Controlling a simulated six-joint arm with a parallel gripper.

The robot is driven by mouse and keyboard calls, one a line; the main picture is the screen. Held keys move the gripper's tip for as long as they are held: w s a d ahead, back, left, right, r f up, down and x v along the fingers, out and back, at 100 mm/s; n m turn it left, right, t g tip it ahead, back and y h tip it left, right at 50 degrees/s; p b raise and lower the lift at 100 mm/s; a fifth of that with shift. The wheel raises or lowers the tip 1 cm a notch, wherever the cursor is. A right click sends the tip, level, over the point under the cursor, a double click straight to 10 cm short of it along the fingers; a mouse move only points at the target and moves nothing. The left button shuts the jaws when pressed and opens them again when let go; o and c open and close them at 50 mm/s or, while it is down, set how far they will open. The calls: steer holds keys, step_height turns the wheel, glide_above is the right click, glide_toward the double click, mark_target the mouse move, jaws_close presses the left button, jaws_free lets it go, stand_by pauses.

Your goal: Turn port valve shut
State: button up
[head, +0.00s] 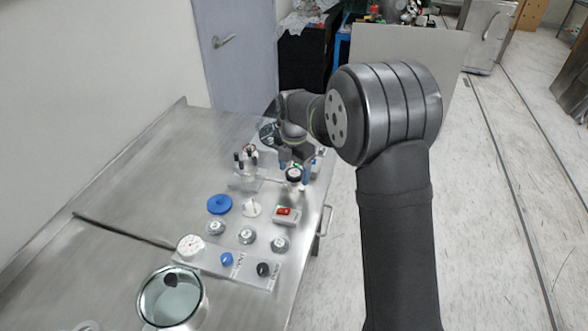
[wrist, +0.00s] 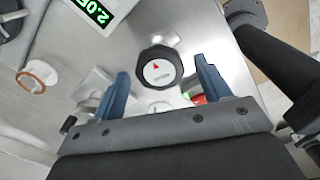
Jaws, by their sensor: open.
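A black-rimmed round knob (wrist: 159,68) with a white face and a small red pointer lies between my open fingers in the wrist view. It also shows in the head view (head: 293,175) at the far right of the bench equipment. No label naming it as the port valve is readable. My gripper (wrist: 163,75) is open, with one blue finger on each side of the knob and gaps between them and its rim. In the head view my gripper (head: 298,164) is low over the bench, partly hidden by my arm.
A green digital readout (wrist: 92,10) is at the upper left of the wrist view. A red rocker switch (head: 285,211), a blue disc (head: 219,204), several gauges and a glass-topped pot (head: 170,297) stand nearer on the metal bench. The bench's left side (head: 140,190) is clear.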

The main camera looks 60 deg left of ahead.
steer(key=c, duration=1)
steer(key=shift+o, duration=0.2)
